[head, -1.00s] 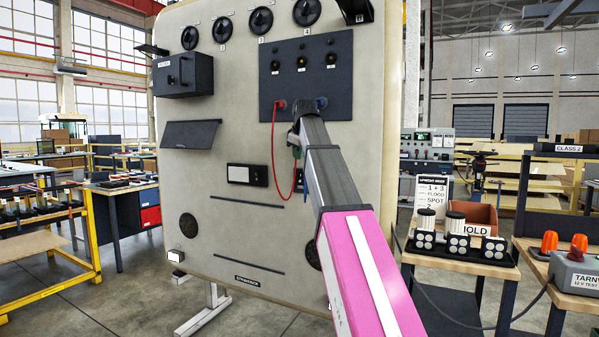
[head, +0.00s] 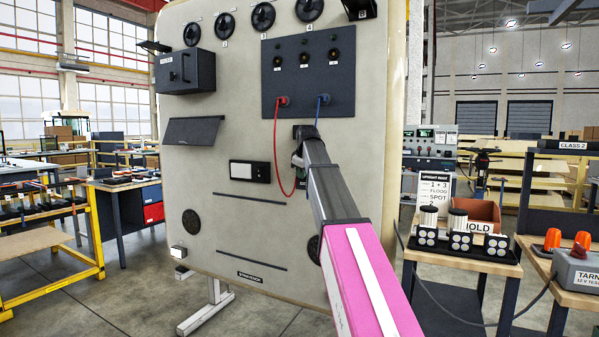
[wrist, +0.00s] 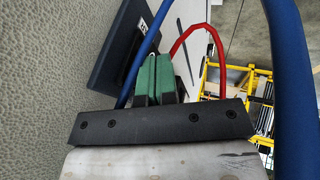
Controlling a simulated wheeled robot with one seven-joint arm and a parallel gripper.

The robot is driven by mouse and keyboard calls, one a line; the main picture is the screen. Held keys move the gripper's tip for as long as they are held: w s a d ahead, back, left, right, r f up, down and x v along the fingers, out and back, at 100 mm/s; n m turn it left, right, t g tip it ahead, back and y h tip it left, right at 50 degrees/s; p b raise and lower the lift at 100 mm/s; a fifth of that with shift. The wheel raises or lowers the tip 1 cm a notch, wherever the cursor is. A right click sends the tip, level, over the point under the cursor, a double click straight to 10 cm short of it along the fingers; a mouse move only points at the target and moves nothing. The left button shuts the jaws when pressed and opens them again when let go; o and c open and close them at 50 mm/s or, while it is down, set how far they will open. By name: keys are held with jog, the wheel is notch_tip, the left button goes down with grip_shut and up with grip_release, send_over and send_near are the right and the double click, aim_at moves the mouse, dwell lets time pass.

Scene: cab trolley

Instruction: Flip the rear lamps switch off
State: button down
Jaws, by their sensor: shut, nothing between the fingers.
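The upright cream board (head: 235,120) carries a dark panel (head: 310,95) with three small labelled switches (head: 305,60). The labels are too small to read, so I cannot tell which control is the rear lamps switch. A red cable (head: 276,140) and a blue cable (head: 319,112) hang from plugs at the panel's lower edge. My gripper (head: 297,160) is below this panel, close to the board and partly hidden by my arm. In the wrist view its green fingers (wrist: 156,78) are together and empty, beside a dark labelled plate (wrist: 118,45) on the board.
A black-and-white unit (head: 250,172) sits left of my gripper. A dark box with a handle (head: 186,71) and a sloped dark flap (head: 194,131) project at the board's left. The blue cable passes close in the wrist view (wrist: 290,80). A lamp bench (head: 462,250) stands at right.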

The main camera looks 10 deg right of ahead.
dwell(0.4)
jog(key=shift+w+d+f+t, duration=0.15)
jog(key=shift+w+t, duration=0.05)
jog(key=shift+t, duration=0.1)
jog(key=shift+r, duration=0.8)
